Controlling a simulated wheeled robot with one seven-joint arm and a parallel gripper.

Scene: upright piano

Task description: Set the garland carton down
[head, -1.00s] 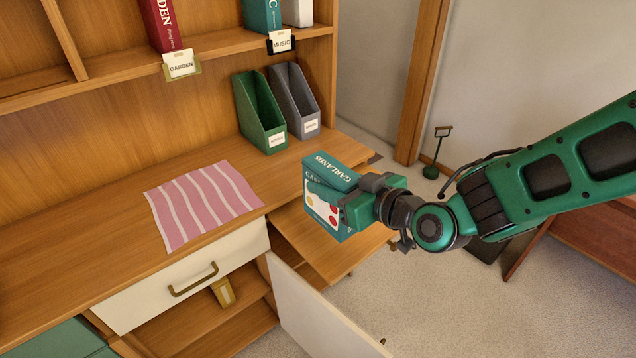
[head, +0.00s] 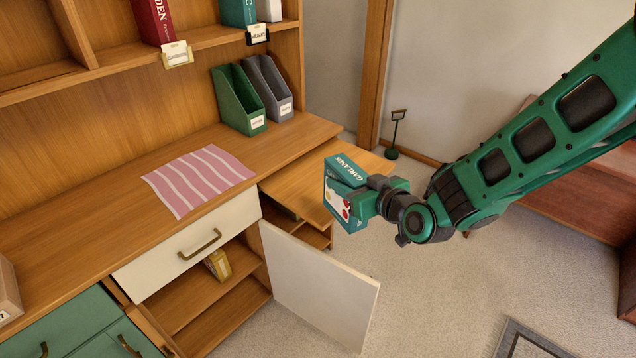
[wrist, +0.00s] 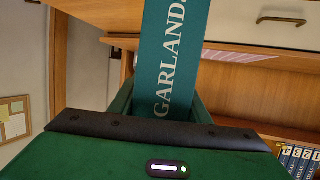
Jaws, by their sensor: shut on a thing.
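The garland carton (head: 341,185) is a teal box with white GARLANDS lettering and a pale front with coloured dots. My gripper (head: 360,196) is shut on it and holds it upright in front of the pull-out wooden leaf (head: 300,190) at the desk's right end. I cannot tell from this view whether the carton touches the leaf. In the wrist view the carton's teal lettered side (wrist: 165,70) rises between the fingers, and its lower part is hidden by my gripper.
A pink striped cloth (head: 198,178) lies on the desk top. Green (head: 238,100) and grey (head: 268,88) magazine files stand at the back. A cream cabinet door (head: 318,285) hangs open below. A yellow box (head: 219,265) sits inside the cabinet. The leaf's surface looks mostly bare.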

